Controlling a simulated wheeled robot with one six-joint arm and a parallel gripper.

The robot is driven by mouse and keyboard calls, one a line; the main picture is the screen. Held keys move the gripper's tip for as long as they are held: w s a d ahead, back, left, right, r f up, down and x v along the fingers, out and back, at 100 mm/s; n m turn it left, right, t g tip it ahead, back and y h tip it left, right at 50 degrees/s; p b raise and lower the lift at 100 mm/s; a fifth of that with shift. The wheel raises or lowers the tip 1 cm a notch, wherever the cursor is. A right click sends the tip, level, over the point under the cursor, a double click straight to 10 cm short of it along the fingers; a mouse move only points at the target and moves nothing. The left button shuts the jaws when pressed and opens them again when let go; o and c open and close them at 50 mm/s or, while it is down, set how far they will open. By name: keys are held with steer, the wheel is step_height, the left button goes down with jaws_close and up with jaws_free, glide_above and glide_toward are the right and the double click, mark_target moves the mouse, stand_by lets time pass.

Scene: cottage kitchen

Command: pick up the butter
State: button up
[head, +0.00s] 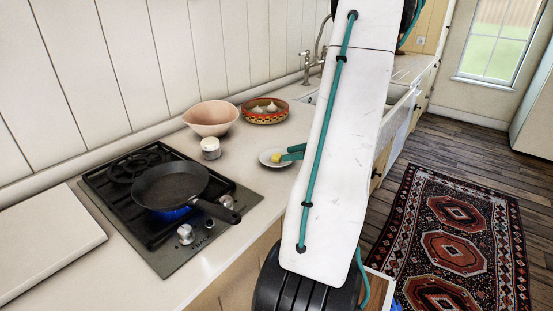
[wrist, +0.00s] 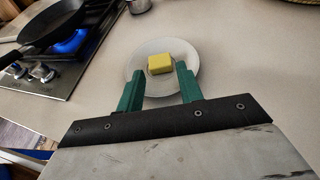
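The butter is a small yellow block (wrist: 160,63) lying on a round white plate (wrist: 150,48). In the head view the butter (head: 276,158) and the plate (head: 268,163) show on the counter, left of my white arm link. My gripper (wrist: 158,72) has two green fingers spread apart over the near part of the plate. In the head view my gripper (head: 293,152) is partly hidden by my arm.
A gas hob (head: 160,240) with a black frying pan (head: 170,187) stands to the left. A white pot (head: 210,148), a pink bowl (head: 211,118) and a patterned bowl (head: 264,117) with garlic stand behind the plate. The counter in front of the plate is clear.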

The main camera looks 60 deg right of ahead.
mark_target(276, 156)
steer(key=x, duration=0.4)
steer(key=shift+f, duration=0.1)
steer(key=shift+c, duration=1.2)
steer(key=shift+r, duration=0.65)
step_height(276, 156, up, 2)
steer(key=shift+r, duration=0.15)
steer(key=s+r, duration=0.1)
steer(key=s, duration=1.5)
steer(key=shift+r, duration=0.25)
